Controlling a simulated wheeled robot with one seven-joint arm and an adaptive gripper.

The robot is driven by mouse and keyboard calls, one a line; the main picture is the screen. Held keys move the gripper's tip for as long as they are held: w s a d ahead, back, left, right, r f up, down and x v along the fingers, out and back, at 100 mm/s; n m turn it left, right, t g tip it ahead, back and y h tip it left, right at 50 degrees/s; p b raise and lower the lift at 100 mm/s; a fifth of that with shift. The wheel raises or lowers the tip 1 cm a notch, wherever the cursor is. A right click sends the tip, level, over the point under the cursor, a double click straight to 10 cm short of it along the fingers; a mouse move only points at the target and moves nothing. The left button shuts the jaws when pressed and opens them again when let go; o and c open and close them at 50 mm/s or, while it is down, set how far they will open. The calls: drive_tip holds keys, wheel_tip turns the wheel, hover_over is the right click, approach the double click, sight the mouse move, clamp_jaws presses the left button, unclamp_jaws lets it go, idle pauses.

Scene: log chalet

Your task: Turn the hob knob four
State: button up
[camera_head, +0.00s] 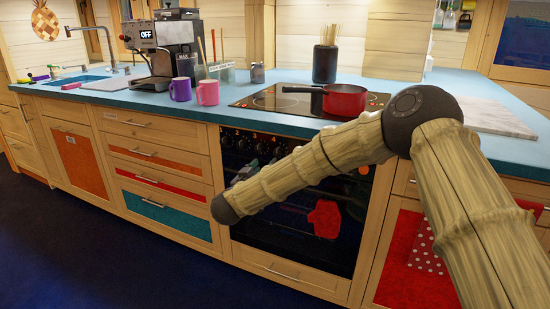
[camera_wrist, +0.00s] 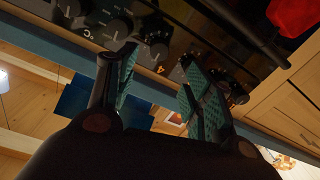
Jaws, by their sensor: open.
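The oven front panel carries a row of dark round hob knobs, seen in the head view (camera_head: 243,144) partly behind my arm. In the wrist view the panel is close and tilted. One knob (camera_wrist: 158,48) there has a pale "4" beside it and lies between and beyond my fingertips. My gripper (camera_wrist: 158,62) is open, with teal ribbed pads on both fingers. Nothing shows between the pads, and I cannot tell whether either finger touches the knob.
The wrist view shows neighbouring knobs (camera_wrist: 120,28) and a dark oven handle bar (camera_wrist: 240,35). In the head view, a red pan (camera_head: 345,100) sits on the black hob (camera_head: 275,99), with pink (camera_head: 208,93) and purple (camera_head: 180,89) mugs to its left. The floor (camera_head: 90,250) is clear.

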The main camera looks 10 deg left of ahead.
sight(277, 155)
drive_tip(key=b+x, duration=0.1)
drive_tip(key=x, duration=0.8)
drive_tip(key=shift+f+b, duration=0.1)
drive_tip(key=shift+b, duration=0.2)
drive_tip(key=c, duration=1)
